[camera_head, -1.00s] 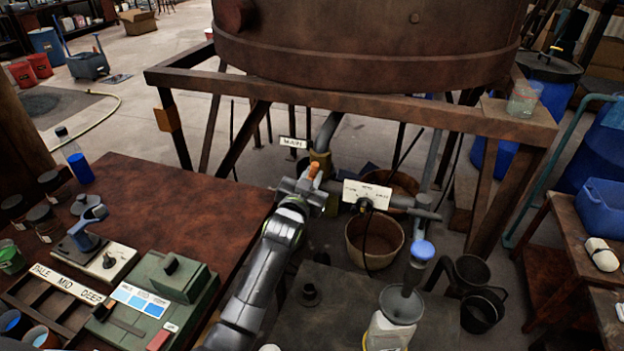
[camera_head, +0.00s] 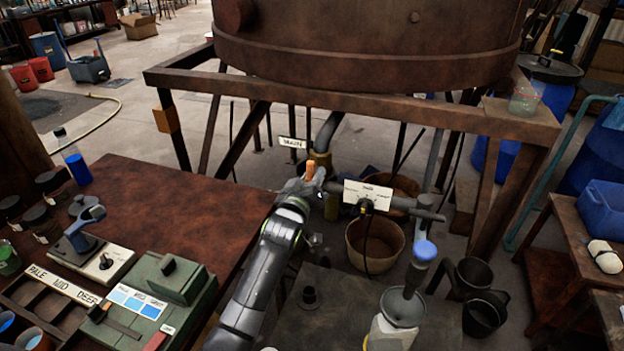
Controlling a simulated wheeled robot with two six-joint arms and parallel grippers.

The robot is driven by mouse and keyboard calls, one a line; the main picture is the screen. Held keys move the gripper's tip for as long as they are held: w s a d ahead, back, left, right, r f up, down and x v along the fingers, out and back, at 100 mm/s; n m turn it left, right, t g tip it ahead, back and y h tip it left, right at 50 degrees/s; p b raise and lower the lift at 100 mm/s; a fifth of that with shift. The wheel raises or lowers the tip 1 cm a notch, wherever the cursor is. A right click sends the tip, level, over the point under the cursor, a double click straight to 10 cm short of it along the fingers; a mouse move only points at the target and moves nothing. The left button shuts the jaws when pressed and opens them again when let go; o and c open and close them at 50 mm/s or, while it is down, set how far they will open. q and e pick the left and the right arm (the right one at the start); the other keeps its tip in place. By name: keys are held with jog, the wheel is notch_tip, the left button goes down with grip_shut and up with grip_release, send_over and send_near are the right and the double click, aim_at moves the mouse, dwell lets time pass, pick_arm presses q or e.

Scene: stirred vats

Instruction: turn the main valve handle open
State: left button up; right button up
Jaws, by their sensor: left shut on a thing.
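The main valve handle (camera_head: 309,171) is a small orange grip under the big brown vat (camera_head: 365,50). A white sign (camera_head: 292,142), its lettering reading roughly "MAIN", hangs just above and left of it. My left gripper (camera_head: 306,184) is shut on the orange handle, which pokes up between its fingers. The gripper hides the lower part of the handle and much of the valve body. A grey pipe (camera_head: 327,132) with a brassy fitting comes down behind it. My right gripper does not show.
A white labelled plate (camera_head: 367,194) with a black knob sits on piping to the right. A brown bucket (camera_head: 375,258) stands below. A funnel on a white bottle (camera_head: 390,332) stands at front right. The red-brown table (camera_head: 190,205) is mostly bare at its far side.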

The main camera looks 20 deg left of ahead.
pick_arm(q)
jog(key=shift+o, duration=0.2)
jog(key=shift+r+n, duration=0.15)
jog(key=shift+n, duration=0.25)
jog(key=o, duration=0.9)
jog(key=shift+s, duration=0.5)
jog(key=s+b, duration=0.1)
jog(key=s, duration=1.5)
jog(key=shift+s+a, duration=0.2)
jog(key=shift+a, duration=0.05)
